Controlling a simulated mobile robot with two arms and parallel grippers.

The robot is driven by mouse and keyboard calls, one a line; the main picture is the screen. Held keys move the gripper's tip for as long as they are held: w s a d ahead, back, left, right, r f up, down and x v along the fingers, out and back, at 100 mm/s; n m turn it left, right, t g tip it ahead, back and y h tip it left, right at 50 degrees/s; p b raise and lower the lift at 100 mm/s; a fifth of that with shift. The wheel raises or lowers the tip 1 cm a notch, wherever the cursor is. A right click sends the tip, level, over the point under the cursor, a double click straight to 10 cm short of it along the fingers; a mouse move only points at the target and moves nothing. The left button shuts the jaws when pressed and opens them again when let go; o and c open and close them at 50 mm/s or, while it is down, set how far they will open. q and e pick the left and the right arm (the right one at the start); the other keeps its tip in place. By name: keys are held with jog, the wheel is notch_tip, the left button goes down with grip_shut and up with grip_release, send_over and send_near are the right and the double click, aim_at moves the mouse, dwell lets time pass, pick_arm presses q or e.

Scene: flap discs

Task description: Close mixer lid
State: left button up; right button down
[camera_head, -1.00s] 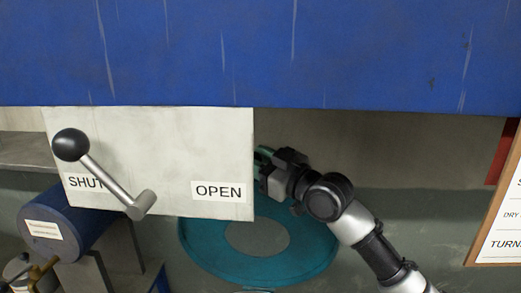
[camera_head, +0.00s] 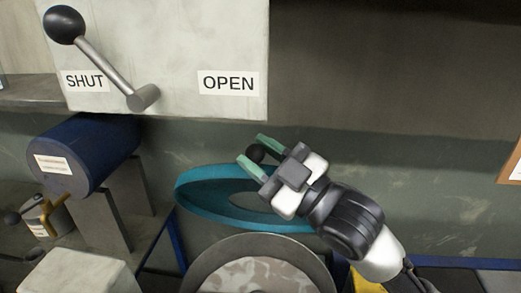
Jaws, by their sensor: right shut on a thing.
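The mixer lid (camera_head: 195,204) is a teal ring with a paler middle. It is tilted up behind the mixer bowl (camera_head: 203,264), and its right part is hidden behind my gripper. The bowl has a grey rim and mottled pale and brown contents, cut off by the bottom edge. My right gripper (camera_head: 253,154) comes in from the lower right. How the knob joins the lid is hidden. My left gripper is not in view.
A pale panel (camera_head: 190,40) with a black-knobbed lever (camera_head: 100,62) and SHUT and OPEN labels hangs at upper left. The lever points toward the SHUT side.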

jog(key=c, duration=0.8)
grip_release()
jog(key=shift+b+v, duration=0.8)
jog(key=shift+v, duration=4.55)
